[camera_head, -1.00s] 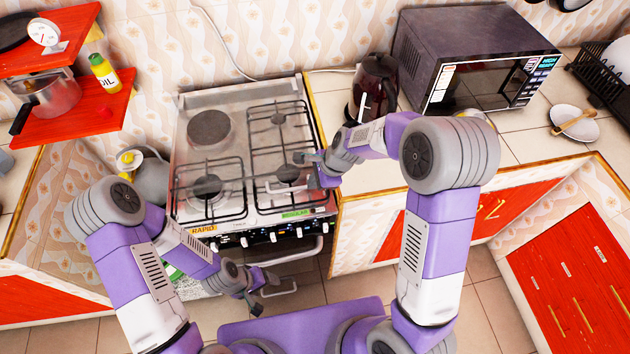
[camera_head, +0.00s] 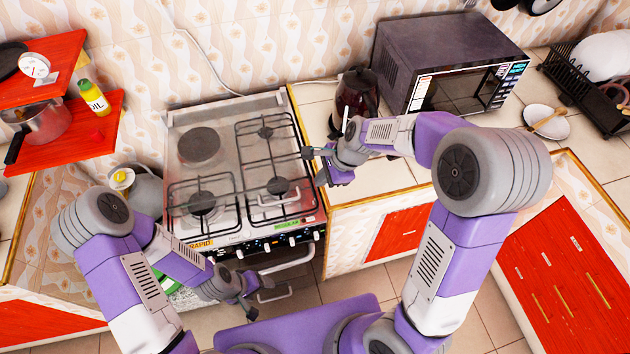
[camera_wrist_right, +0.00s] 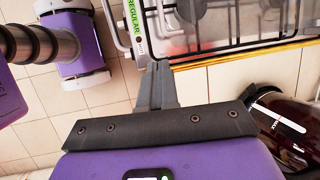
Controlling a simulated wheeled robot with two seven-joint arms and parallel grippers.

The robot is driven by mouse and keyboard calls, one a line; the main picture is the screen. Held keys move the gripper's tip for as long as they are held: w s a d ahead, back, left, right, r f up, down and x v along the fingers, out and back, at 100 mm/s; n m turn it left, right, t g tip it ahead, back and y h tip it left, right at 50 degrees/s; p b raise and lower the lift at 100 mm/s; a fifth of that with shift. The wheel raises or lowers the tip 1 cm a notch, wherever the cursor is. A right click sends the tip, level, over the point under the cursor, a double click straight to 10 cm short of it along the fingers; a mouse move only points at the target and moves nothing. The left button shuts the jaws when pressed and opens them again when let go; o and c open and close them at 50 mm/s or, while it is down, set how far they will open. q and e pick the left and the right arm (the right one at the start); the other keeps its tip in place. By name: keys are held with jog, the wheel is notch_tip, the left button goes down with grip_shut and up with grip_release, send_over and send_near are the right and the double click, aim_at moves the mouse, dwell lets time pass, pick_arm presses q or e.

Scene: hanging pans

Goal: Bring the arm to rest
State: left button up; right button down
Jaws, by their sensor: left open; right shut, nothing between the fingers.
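My right gripper (camera_head: 316,163) is over the right edge of the stove (camera_head: 228,170), beside the counter, in the head view. In the right wrist view its fingers (camera_wrist_right: 157,82) are pressed together with nothing between them. My left gripper (camera_head: 252,299) hangs low in front of the stove, near the oven handle. It is open and I see nothing held in it.
A dark kettle (camera_head: 355,100) stands on the counter just behind my right gripper, and a microwave (camera_head: 450,65) is further right. Red shelves (camera_head: 60,140) hang at the left.

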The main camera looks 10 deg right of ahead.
pick_arm(q)
jog(key=shift+r, duration=0.15)
pick_arm(e)
jog(key=shift+s+d+r, duration=0.15)
jog(key=shift+d+r, duration=0.1)
jog(key=shift+r, duration=0.25)
jog(key=s+f+n+g+h+b, duration=0.1)
jog(key=s+f+n, duration=0.2)
jog(key=f, duration=0.6)
jog(key=s+f+n+b, duration=0.1)
jog(key=s+f+n, duration=0.2)
jog(key=f, duration=0.6)
pick_arm(q)
notch_tip(320, 180, down, 4)
jog(key=shift+f+b, duration=0.15)
jog(key=shift+b, duration=0.95)
jog(key=shift+c, duration=0.5)
pick_arm(e)
jog(key=s+a+f+n+y, duration=0.1)
jog(key=s+a+f+n, duration=0.3)
jog(key=s+f+n, duration=0.4)
notch_tip(320, 180, down, 4)
jog(key=s, duration=0.2)
jog(key=shift+s+a+r+n+g, duration=0.15)
jog(key=shift+s+a+n+g, duration=0.2)
jog(key=shift+s+n+g, duration=0.05)
